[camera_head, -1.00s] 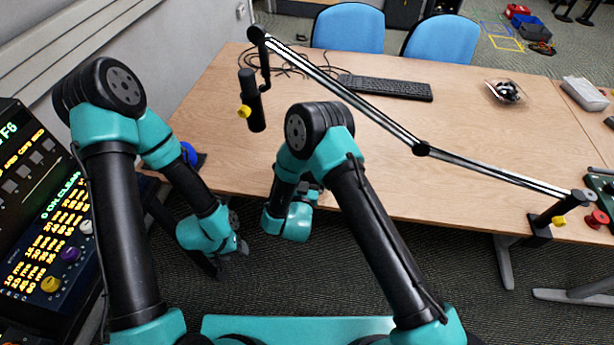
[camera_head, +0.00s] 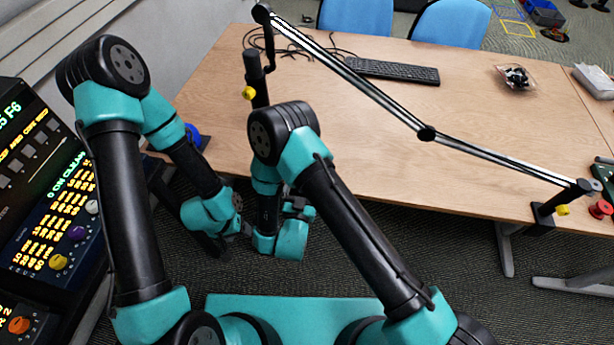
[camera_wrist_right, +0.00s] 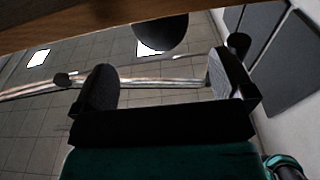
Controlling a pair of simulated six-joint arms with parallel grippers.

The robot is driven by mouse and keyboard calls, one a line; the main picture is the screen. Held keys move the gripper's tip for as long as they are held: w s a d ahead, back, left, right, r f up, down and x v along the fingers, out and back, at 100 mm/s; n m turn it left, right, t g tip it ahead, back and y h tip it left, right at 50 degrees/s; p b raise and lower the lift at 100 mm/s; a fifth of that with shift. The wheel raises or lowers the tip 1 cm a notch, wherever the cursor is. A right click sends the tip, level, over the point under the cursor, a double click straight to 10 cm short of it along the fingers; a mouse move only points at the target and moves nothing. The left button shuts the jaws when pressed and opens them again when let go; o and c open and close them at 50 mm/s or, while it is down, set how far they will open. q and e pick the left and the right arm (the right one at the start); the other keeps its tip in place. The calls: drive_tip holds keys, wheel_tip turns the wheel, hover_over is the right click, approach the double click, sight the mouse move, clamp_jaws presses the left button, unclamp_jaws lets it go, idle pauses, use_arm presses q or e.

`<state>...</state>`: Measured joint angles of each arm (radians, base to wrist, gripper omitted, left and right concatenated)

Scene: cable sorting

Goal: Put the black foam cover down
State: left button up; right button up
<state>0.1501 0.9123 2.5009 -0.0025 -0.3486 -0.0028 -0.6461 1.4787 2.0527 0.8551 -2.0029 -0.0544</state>
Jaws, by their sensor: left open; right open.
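My left gripper (camera_head: 243,226) is low in front of the table's near edge, small and partly hidden by its own wrist; it is open, and I see nothing clearly held in it. My right gripper (camera_wrist_right: 160,64) is open in the right wrist view, its two dark fingers wide apart with nothing gripped between them. A dark rounded thing (camera_wrist_right: 160,32) shows beyond the fingertips, below the brown table edge; it may be the black foam cover, but I cannot tell. I cannot make out the foam cover for certain in the head view.
The wooden table (camera_head: 390,165) has much clear top. A jointed boom arm (camera_head: 350,75) crosses above it, with a black post and yellow knob (camera_head: 249,92) at the left. A keyboard (camera_head: 398,71) lies behind. A lit control panel (camera_head: 45,210) stands at the left.

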drive_tip(key=shift+s, duration=0.5)
drive_tip(key=shift+f, duration=0.1)
